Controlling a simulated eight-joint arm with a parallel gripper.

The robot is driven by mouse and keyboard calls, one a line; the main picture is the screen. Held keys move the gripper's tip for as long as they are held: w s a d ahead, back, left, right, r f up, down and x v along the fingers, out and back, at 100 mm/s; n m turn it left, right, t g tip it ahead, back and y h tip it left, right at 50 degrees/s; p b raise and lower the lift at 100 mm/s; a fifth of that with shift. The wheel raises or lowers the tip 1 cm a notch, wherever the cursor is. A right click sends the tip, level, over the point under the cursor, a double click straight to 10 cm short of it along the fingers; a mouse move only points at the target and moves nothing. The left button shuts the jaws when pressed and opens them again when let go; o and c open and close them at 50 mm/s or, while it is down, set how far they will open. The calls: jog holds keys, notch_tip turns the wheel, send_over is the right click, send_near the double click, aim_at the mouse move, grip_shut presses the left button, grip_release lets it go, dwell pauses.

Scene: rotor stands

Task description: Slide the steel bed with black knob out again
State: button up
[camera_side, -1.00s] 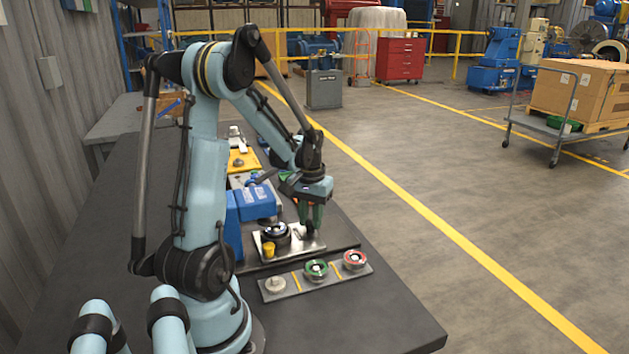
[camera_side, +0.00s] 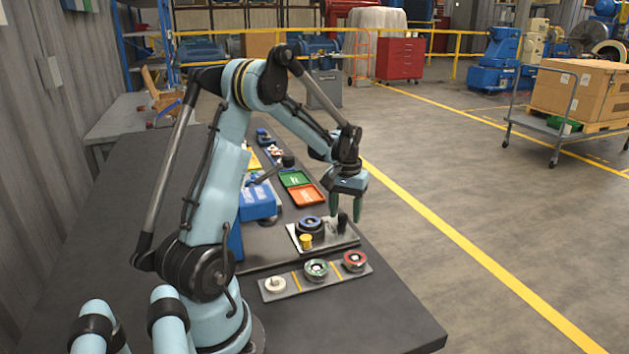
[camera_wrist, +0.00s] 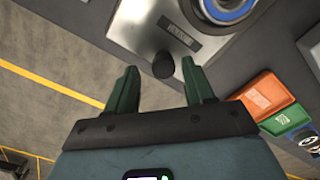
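The steel bed (camera_side: 330,240) lies on the dark bench beside the blue housing. It carries a dark round holder with a blue ring (camera_side: 310,225) and a yellow knob (camera_side: 306,242). Its black knob (camera_side: 342,222) stands at the right end, and it also shows in the wrist view (camera_wrist: 163,64). My gripper (camera_side: 346,212) is open, its green fingers pointing down over the black knob. In the wrist view the knob appears between the spread fingertips (camera_wrist: 160,72), with clear gaps on both sides.
A grey rack (camera_side: 298,291) in front holds a pale round part (camera_side: 274,284), a green-rimmed rotor (camera_side: 316,269) and a red-rimmed rotor (camera_side: 355,260). The blue housing (camera_side: 257,203) stands left of the bed. Green (camera_side: 294,179) and orange (camera_side: 307,195) trays lie behind.

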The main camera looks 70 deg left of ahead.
notch_tip(320, 180, up, 12)
dwell(0.8)
jog(key=shift+d, duration=0.1)
jog(key=s+d+m+t, duration=0.2)
jog(key=d+m, duration=0.1)
jog(key=d, duration=0.5)
jog(key=s+d+f+m+t, duration=0.1)
jog(key=s+d+m+t, duration=0.1)
jog(key=d, duration=0.7)
jog(key=s+d+m+t, duration=0.2)
jog(key=d+m+t, duration=0.1)
jog(key=d, duration=0.6)
jog(key=shift+f+m, duration=0.35)
jog(key=shift+m, duration=0.15)
jog(key=shift+a, duration=0.1)
